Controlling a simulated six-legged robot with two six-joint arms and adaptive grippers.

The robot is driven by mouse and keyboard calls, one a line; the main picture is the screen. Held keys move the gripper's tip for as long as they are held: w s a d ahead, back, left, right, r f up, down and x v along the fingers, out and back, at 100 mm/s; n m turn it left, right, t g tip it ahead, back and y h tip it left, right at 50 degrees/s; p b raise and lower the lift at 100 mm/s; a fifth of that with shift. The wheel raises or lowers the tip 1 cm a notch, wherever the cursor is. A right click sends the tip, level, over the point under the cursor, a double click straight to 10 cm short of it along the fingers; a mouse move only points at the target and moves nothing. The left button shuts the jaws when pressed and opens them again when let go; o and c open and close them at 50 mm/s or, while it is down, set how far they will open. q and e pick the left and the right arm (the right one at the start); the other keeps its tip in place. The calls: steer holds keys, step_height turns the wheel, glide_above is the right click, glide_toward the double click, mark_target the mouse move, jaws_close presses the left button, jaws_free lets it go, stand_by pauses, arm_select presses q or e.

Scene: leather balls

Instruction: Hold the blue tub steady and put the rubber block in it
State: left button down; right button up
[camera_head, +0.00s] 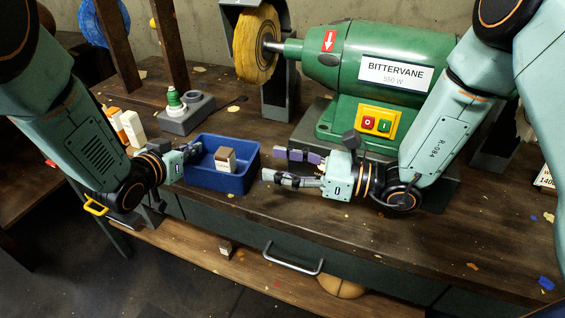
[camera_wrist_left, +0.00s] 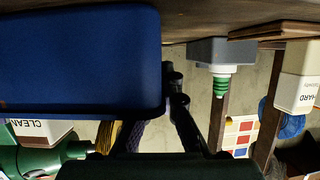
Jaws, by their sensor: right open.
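The blue tub (camera_head: 221,181) stands on the bench near its front edge; it fills the left of the left wrist view (camera_wrist_left: 75,60). A brown and white block (camera_head: 226,159), apparently the rubber block, is inside the tub, upright or slightly tilted, its top above the near rim. Its white part, marked CLEAN (camera_wrist_left: 42,130), shows past the rim in the wrist view. My left gripper (camera_head: 188,152) is at the tub's left end, its fingers straddling the wall and seemingly shut on it. My right gripper (camera_head: 272,167) is open and empty, just right of the tub, fingers pointing at it.
A green bench grinder (camera_head: 335,75) with a yellow wheel (camera_head: 256,45) stands behind my right gripper. A grey holder (camera_head: 186,115) with a green-and-white bottle (camera_head: 175,99) is behind the tub. Orange and white blocks (camera_head: 133,128) stand at left. A small block (camera_head: 225,247) lies on the lower shelf.

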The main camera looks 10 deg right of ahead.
arm_select(q)
steer(key=c, duration=2)
jaws_free()
steer(key=shift+c, duration=0.2)
steer(key=o, duration=0.6)
steer(key=shift+s, duration=0.1)
steer(key=v, duration=1.2)
